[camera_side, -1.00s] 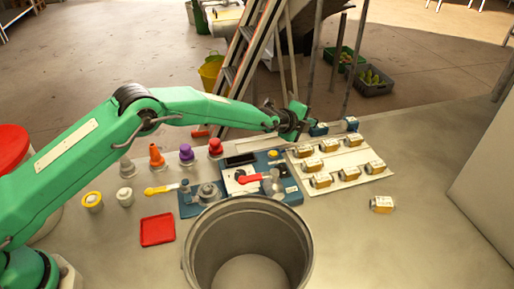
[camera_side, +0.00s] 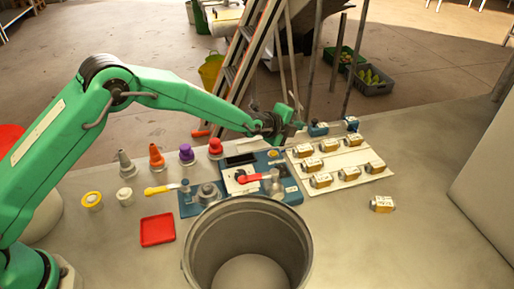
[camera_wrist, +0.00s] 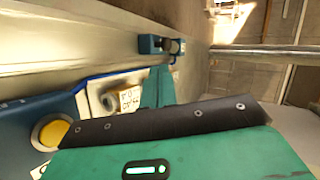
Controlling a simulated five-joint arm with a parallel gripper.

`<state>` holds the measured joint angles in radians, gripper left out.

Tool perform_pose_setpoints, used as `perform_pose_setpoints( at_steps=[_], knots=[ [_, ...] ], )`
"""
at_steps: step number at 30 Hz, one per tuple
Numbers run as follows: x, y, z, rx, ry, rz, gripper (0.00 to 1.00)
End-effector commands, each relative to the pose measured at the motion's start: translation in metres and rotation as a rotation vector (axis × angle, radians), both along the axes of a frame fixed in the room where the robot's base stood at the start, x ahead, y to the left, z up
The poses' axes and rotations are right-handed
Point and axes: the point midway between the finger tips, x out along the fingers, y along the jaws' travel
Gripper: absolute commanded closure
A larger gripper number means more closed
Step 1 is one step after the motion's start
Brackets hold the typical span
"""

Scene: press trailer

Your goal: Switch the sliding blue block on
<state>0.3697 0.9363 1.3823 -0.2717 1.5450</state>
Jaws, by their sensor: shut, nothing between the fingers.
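Two small blue blocks stand near the back edge of the table in the side view, a nearer-left one (camera_side: 318,129) and one farther right (camera_side: 351,124). I cannot tell for sure which of them slides. One blue block (camera_wrist: 150,45) with a dark round knob shows in the wrist view, beyond my gripper's finger. My gripper (camera_side: 284,128) is shut and empty. In the wrist view my gripper's green and black body covers the lower middle.
The panel carries a red lever (camera_side: 251,179) and a yellow button (camera_wrist: 52,132). A tray (camera_side: 345,183) of several small tan boxes lies right of it. Coloured cones stand left, and a large grey bucket (camera_side: 203,250) stands in front. A red tray (camera_side: 158,230) lies front left.

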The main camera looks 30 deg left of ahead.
Motion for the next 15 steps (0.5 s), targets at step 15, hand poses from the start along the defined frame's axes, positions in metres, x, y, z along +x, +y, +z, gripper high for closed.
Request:
perform_pose_setpoints(
  at_steps=[15],
  knots=[
    [-0.047,0.015,0.026,-0.002,0.0,-0.004,1.0]
  ],
)
